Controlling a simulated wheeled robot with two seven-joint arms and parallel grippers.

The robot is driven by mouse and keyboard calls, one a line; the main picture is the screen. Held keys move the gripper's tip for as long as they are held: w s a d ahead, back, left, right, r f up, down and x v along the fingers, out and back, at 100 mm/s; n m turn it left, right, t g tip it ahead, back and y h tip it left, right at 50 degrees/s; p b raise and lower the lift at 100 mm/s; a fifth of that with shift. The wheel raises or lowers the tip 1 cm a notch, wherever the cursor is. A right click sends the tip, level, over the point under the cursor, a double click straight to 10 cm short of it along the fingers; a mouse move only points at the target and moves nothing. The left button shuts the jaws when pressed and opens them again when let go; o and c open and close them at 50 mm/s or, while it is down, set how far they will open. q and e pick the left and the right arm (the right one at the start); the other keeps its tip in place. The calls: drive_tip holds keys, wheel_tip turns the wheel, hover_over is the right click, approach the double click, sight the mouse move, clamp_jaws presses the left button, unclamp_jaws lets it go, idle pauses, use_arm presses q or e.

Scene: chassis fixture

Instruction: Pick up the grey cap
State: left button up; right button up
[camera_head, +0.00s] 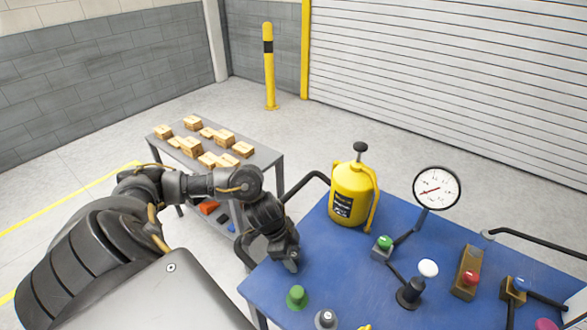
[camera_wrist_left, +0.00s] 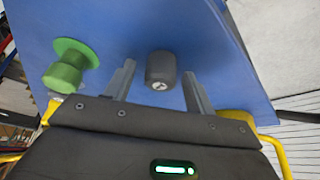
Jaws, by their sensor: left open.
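The grey cap (camera_head: 326,319) is at the near edge of the head view, on the blue table, partly cut off by the frame. In the left wrist view the dark grey, rounded cap (camera_wrist_left: 160,68) shows a small light mark and appears between the two finger lines. My left gripper (camera_head: 290,262) hangs over the table's left part, behind the green knob in the head view. In the wrist view its fingers (camera_wrist_left: 160,80) are spread apart with nothing gripped. How far they are from the cap is hard to tell. My right gripper is not in view.
A green knob (camera_head: 297,297) stands just left of the cap. The blue table (camera_head: 320,250) also bears a yellow canister (camera_head: 352,192), a gauge (camera_head: 437,188), a white-topped lever (camera_head: 410,290) and a red button (camera_head: 470,279). A grey table with small boxes (camera_head: 224,138) stands behind.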

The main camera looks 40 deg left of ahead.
use_arm(q)
clamp_jaws()
drive_tip(key=shift+r, duration=0.1)
idle(0.4)
drive_tip(key=shift+w+r, duration=0.1)
drive_tip(key=shift+r, duration=0.45)
drive_tip(key=s+a+r+b, duration=0.6)
drive_tip(key=s+a+r, duration=0.2)
drive_tip(key=a+r, duration=0.3)
drive_tip(key=shift+s+a+r+b, duration=0.2)
drive_tip(key=shift+r+b, duration=0.1)
drive_tip(key=shift+r, duration=0.1)
drive_tip(key=shift+w, duration=0.1)
